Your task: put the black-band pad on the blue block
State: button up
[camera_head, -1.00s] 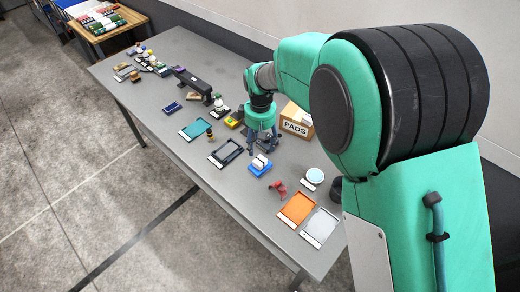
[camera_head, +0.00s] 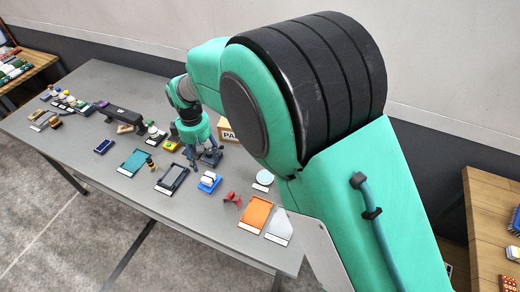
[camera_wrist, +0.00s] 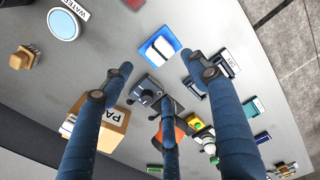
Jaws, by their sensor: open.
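The blue block (camera_head: 209,182) lies on the grey table, with a white piece (camera_head: 209,177) on top. In the wrist view the blue block (camera_wrist: 176,46) and white piece (camera_wrist: 158,48) show ahead of my fingers. My gripper (camera_head: 192,155) is over the table, behind and left of the block in the head view. In the wrist view my gripper (camera_wrist: 158,72) is open, its fingers spread above a grey fixture (camera_wrist: 147,90), with nothing held.
A cardboard box marked PADS (camera_wrist: 112,130) stands close beside one finger. A dark tray (camera_head: 171,178), teal tray (camera_head: 134,162), red piece (camera_head: 232,199), orange tray (camera_head: 256,214) and round dish (camera_head: 264,177) lie around. Bare table shows along the front edge.

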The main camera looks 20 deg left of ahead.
jog(key=shift+r, duration=0.1)
jog(key=w+d+r+m+t, duration=0.1)
jog(key=w+d+r+m, duration=0.2)
jog(key=d+r, duration=0.65)
jog(key=w+d+r+m+y, duration=0.15)
jog(key=d+r, duration=0.45)
jog(key=d, duration=0.7)
jog(key=w+d+r+m+t, duration=0.1)
jog(key=w+d+r+m, duration=0.2)
jog(key=d+r, duration=0.6)
jog(key=s+d+r+m+t, duration=0.1)
jog(key=s+d+r+m, duration=0.15)
jog(key=d, duration=0.75)
jog(key=s+d+r+m+t, duration=0.15)
jog(key=s+d, duration=0.25)
jog(key=d, duration=0.6)
jog(key=s+d+f+m+t+h, duration=0.1)
jog(key=s+d+m, duration=0.5)
jog(key=s+d, duration=0.6)
jog(key=shift+s+d+f, duration=0.25)
jog(key=shift+s+d, duration=0.05)
jog(key=shift+s, duration=0.15)
jog(key=shift+h, duration=0.25)
